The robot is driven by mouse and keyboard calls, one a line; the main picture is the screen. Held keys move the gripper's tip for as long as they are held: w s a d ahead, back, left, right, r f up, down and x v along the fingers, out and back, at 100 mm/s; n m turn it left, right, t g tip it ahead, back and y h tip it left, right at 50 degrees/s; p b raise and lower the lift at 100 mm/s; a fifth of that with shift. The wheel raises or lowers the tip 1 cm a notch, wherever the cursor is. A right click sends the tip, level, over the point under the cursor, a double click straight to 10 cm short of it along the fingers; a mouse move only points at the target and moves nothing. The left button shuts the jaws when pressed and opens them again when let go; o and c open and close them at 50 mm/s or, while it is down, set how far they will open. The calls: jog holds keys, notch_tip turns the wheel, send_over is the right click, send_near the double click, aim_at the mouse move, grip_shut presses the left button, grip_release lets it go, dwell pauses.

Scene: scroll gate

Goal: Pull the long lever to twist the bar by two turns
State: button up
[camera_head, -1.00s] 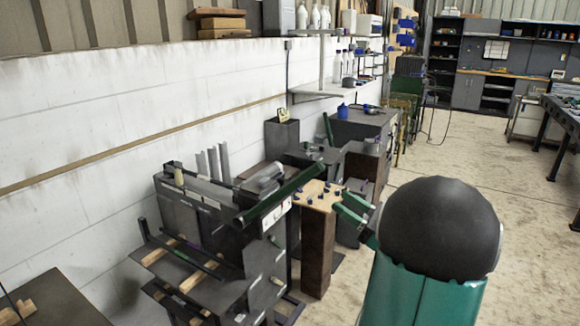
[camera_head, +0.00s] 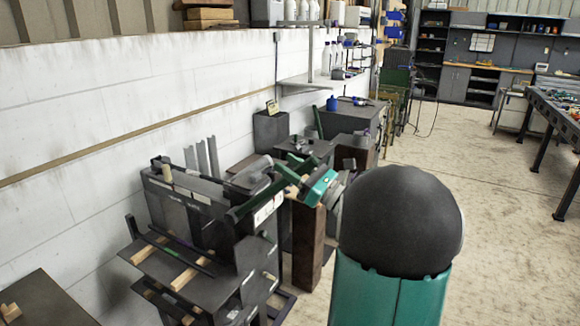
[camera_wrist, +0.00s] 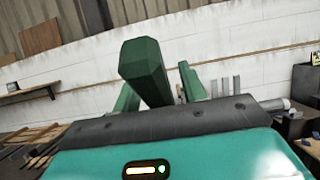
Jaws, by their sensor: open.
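The long lever (camera_head: 256,198) is a dark green bar. It slants up and to the right from the grey machine (camera_head: 205,215) in the head view. In the wrist view the lever (camera_wrist: 142,62) shows its faceted end close to the camera, and it lies across the space between my two green fingers. My gripper (camera_head: 292,178) is at the lever's upper right end, with its teal body to the right. The fingers (camera_wrist: 160,88) are apart in the wrist view. Whether they touch the lever cannot be told. The bar that twists cannot be made out clearly.
A wooden-topped stand (camera_head: 308,240) is just below and behind my gripper. Grey cabinets (camera_head: 350,125) and a wall shelf (camera_head: 312,83) stand further back along the white wall (camera_head: 80,130). The concrete floor (camera_head: 480,200) to the right is clear.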

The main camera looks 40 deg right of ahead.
jog(key=shift+w, duration=0.2)
jog(key=shift+s+r, duration=0.1)
jog(key=shift+s, duration=0.15)
jog(key=shift+w, duration=0.2)
jog(key=shift+c, duration=1.1)
jog(key=shift+s, duration=0.15)
grip_shut()
